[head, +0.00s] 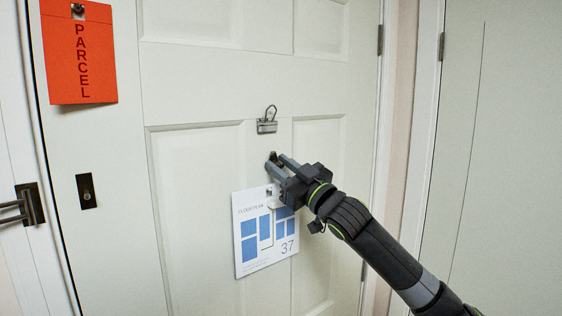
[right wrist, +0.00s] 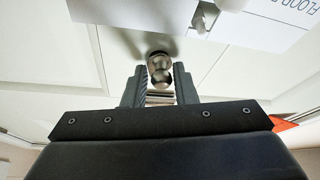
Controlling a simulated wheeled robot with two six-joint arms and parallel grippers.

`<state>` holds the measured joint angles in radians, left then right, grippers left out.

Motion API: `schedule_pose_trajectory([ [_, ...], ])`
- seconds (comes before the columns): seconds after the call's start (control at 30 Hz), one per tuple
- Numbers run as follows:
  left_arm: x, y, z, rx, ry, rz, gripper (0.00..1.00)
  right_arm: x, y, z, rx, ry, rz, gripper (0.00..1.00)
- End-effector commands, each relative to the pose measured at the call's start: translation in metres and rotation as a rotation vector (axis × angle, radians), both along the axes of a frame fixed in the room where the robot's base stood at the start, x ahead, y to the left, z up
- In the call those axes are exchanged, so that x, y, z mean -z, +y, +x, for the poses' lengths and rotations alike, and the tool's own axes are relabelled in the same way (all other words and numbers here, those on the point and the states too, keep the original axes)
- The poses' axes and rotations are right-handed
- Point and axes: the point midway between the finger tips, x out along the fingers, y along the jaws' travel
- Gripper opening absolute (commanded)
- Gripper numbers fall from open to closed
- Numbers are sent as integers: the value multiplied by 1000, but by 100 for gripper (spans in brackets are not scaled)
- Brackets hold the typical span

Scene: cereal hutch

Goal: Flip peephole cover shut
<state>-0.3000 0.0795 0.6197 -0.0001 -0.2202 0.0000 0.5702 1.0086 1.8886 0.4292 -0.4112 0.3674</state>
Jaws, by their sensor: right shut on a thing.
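My right gripper (head: 277,160) reaches the white door from the lower right. Its fingers are closed around a small metal piece with a rounded end, which shows between the fingertips in the right wrist view (right wrist: 158,68). It seems to be the peephole cover, but the fingers hide much of it, and I cannot tell from these views whether the peephole itself is covered. The right gripper also shows in the right wrist view (right wrist: 160,85). My left gripper is in neither view.
A metal clip with a ring (head: 267,126) is on the door just above the gripper. A floor plan sign (head: 250,262) hangs just below it. An orange PARCEL tag (head: 63,70) hangs at upper left. A lock plate (head: 86,191) and door handle (head: 30,204) are at left.

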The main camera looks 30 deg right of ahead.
Motion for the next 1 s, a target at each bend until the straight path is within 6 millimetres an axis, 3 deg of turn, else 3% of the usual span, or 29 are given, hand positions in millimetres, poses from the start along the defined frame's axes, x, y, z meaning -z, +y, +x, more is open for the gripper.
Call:
schedule_pose_trajectory([
  [0.2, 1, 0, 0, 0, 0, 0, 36, 0, 0, 0, 0, -2, -1, 2],
  [0.23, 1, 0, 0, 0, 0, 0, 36, 0, 0, 0, 0, -2, -1, 26],
  [0.33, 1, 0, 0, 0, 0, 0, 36, 0, 0, 0, -1, -2, 0, 40],
  [0.7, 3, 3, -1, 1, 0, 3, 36, 2, -1, -2, 1, -1, 0, 41],
  [1.0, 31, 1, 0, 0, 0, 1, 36, 18, -5, -29, 2, 0, -8, 41],
])
